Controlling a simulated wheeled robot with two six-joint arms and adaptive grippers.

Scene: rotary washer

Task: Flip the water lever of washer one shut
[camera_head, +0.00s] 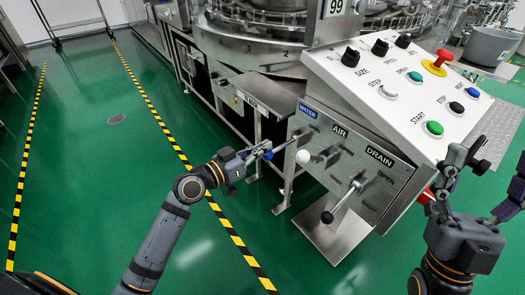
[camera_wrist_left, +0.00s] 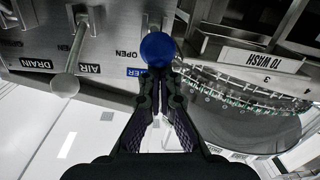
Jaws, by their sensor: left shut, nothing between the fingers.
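The water lever's blue knob (camera_head: 268,155) stands out to the left of the slanted valve panel, below the blue WATER label (camera_head: 308,111). My left gripper (camera_head: 259,152) is shut with nothing between its fingers, its tips right at the knob. In the left wrist view the blue knob (camera_wrist_left: 158,49) sits just beyond the closed fingertips (camera_wrist_left: 159,72) and hides part of the WATER label; I cannot tell whether they touch. An OPEN label shows beside it.
The air lever's white knob (camera_head: 303,157) and the drain lever's black knob (camera_head: 327,216) stand close by on the same panel. Above is a button console (camera_head: 400,85) with a red emergency knob (camera_head: 436,62). Green floor is clear at the left.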

